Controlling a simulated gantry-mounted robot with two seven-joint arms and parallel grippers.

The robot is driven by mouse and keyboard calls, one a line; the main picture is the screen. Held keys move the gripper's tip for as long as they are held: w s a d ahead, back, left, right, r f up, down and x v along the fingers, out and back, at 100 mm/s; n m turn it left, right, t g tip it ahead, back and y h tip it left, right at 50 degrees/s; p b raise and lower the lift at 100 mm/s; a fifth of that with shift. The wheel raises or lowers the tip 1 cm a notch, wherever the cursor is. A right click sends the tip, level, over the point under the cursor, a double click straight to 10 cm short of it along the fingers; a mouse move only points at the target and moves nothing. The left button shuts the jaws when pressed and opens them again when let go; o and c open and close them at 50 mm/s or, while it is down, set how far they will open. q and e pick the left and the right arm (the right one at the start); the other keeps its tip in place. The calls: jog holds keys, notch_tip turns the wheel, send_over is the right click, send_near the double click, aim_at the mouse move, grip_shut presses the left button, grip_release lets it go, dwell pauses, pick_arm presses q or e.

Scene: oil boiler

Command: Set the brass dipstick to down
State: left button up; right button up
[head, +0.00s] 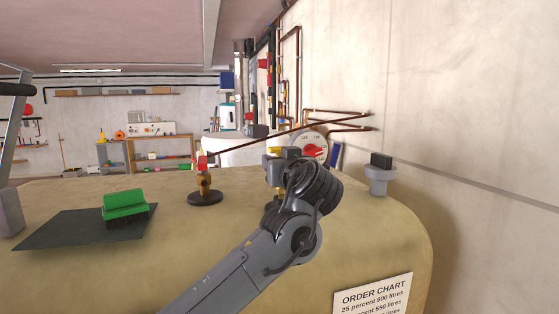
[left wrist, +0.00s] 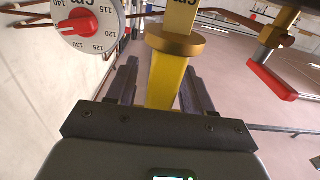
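The brass dipstick (head: 274,158) stands up from the tank top in the head view, partly hidden behind my wrist. In the left wrist view its yellow strip (left wrist: 167,80) and round brass collar (left wrist: 175,40) show in the upper middle, with dark marks on the strip above the collar. My left gripper (left wrist: 161,75) has its two dark fingers on either side of the strip. A gap shows on the left of the strip, so the fingers look open around it. In the head view my left arm hides its fingertips. My right gripper is not in view.
A white dial with a red knob (head: 313,150) is just behind the dipstick. A red-handled brass valve (head: 204,182) stands to its left, a grey post with a black top (head: 380,175) to its right. A green brush (head: 125,204) lies on a dark mat. A wall bounds the right.

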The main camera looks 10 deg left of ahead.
pick_arm(q)
jog(key=shift+r, duration=0.1)
jog(key=shift+s+d+b, duration=0.25)
jog(key=shift+s+b, duration=0.1)
jog(key=shift+s, duration=0.05)
jog(key=b+v, duration=0.4)
jog(key=v, duration=0.5)
jog(key=shift+s+d, duration=0.2)
jog(key=shift+s, duration=0.2)
